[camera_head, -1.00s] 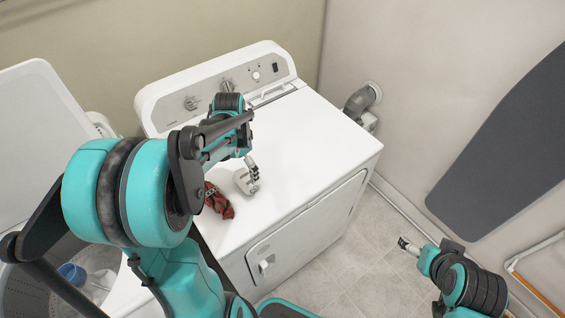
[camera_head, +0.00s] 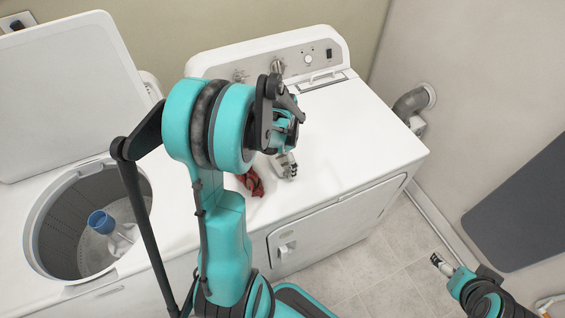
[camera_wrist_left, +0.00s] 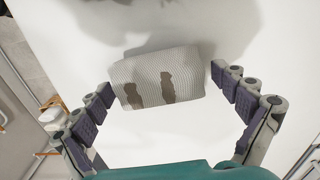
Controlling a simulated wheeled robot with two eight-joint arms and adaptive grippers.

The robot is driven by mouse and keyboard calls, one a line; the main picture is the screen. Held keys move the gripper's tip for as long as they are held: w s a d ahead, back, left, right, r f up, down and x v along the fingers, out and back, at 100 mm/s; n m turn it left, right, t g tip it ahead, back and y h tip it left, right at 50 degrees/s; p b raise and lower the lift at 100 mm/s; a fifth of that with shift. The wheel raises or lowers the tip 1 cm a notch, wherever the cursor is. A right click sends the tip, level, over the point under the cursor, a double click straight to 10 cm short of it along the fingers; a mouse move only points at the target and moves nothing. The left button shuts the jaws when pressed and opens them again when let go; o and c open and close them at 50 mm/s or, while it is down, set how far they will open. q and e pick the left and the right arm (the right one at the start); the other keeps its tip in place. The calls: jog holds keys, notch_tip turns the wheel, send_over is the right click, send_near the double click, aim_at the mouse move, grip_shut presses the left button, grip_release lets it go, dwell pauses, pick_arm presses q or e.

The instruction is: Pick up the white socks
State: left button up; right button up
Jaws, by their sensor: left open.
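The white socks show in the left wrist view as a ribbed white bundle (camera_wrist_left: 158,80) with two brown stains, lying on the white dryer top. My left gripper (camera_wrist_left: 164,84) is open, with its dark padded fingers on either side of the bundle. The left fingers are very close to its edge; I cannot tell whether they touch it. In the head view my left gripper (camera_head: 287,168) is low over the dryer top, and the arm and fingers hide most of the socks. My right gripper (camera_head: 440,263) is over the floor at the lower right, too small to read.
A red patterned cloth (camera_head: 252,183) lies on the dryer (camera_head: 345,135) just left of the left gripper. The right part of the dryer top is clear. A grey board (camera_head: 525,215) stands against the right wall.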

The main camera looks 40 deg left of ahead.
pick_arm(q)
jog(key=c, duration=1.2)
jog(key=shift+r, duration=0.1)
jog(key=shift+c, duration=0.2)
